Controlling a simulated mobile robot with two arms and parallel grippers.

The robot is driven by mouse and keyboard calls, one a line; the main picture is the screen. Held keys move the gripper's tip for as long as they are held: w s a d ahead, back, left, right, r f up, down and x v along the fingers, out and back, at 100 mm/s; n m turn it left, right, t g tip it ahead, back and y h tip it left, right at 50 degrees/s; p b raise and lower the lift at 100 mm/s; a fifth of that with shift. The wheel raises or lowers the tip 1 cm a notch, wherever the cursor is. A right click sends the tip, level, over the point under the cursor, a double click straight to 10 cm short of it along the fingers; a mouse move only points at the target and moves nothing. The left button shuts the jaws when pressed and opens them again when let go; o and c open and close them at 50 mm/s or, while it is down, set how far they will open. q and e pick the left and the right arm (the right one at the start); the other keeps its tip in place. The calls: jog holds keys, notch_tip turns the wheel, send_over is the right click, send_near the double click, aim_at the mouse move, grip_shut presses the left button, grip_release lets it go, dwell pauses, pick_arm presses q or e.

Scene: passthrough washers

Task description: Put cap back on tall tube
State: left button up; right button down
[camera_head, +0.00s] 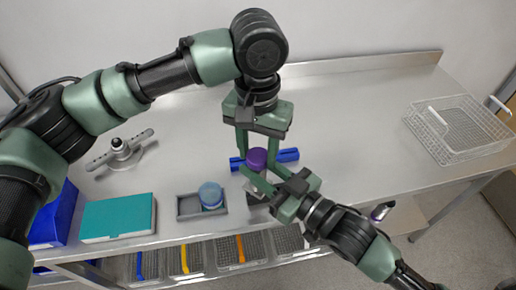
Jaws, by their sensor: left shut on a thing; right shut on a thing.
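The purple cap (257,157) is at the middle of the table, between the fingers of my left gripper (260,150), which points down from above and is shut on it. My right gripper (260,174) comes in from the lower right, just below the cap, and is shut on the tall tube, which its fingers mostly hide. The cap appears at the tube's top; I cannot tell whether it is seated or just above.
A blue bar-like object (288,155) lies behind the grippers. A grey tray (188,205) holds a blue-lidded jar (210,194). A teal box (118,216) and a spray arm (119,149) are left. A wire basket (458,128) is right. The table's middle right is clear.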

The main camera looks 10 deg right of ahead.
pick_arm(q)
jog(key=m, duration=0.6)
jog(key=shift+w+m, duration=0.1)
jog(key=shift+m, duration=0.2)
jog(key=m, duration=1.2)
jog(key=shift+w, duration=0.1)
jog(key=m, duration=1.2)
jog(key=shift+m, duration=0.3)
jog(key=m, duration=0.4)
jog(key=shift+f, duration=0.1)
jog(key=m, duration=0.4)
jog(key=shift+d, duration=0.1)
jog(key=m, duration=0.4)
